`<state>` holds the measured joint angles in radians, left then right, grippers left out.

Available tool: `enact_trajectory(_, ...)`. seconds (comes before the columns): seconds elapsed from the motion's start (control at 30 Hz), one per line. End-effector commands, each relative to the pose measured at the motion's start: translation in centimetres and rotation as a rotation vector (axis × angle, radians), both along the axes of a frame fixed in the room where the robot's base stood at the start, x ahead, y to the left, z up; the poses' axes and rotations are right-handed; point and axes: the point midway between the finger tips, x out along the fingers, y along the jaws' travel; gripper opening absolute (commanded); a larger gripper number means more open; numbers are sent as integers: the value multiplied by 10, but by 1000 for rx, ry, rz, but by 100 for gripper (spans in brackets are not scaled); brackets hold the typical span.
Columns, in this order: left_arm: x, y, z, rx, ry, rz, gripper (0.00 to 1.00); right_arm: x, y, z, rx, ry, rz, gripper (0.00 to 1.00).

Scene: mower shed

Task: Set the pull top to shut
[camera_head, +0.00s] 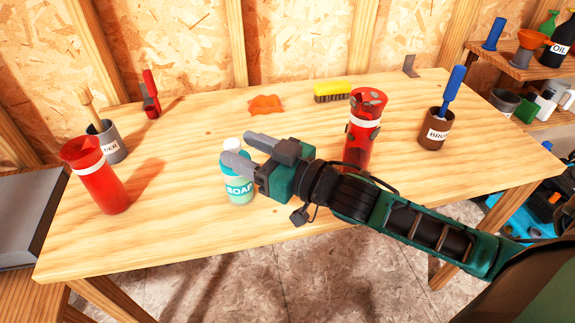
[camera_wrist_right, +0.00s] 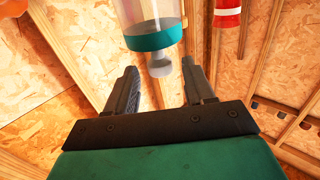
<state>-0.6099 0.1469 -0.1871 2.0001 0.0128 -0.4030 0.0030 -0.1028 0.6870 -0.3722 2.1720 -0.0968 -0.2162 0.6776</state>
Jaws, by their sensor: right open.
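The soap bottle (camera_head: 239,188), clear with a teal label, stands upright near the table's front middle. Its white pull top (camera_head: 233,145) is partly hidden behind my right gripper in the head view. In the right wrist view the bottle (camera_wrist_right: 150,14) appears upside down, with a teal collar (camera_wrist_right: 154,40) and the pale pull top (camera_wrist_right: 160,67) on a short narrower stem. My right gripper (camera_head: 237,149) is open, its two fingers to either side of the pull top in the wrist view (camera_wrist_right: 159,68). I see no contact. My left gripper is out of view.
On the wooden table (camera_head: 200,240) stand a red container (camera_head: 105,190), a grey pot (camera_head: 110,145), a red banded container (camera_head: 358,153) behind my right arm, and a brown pot (camera_head: 434,134). An orange cloth (camera_head: 266,104) and yellow brush (camera_head: 332,91) lie behind. The front-left tabletop is clear.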

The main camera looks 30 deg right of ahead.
Motion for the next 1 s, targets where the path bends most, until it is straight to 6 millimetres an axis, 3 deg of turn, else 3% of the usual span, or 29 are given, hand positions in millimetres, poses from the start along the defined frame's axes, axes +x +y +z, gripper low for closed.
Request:
enact_trajectory(0.6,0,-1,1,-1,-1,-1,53,-71,-39,-1,1,5,-1,53)
enact_trajectory(1.0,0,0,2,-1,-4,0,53,-86,-47,0,0,0,1,53)
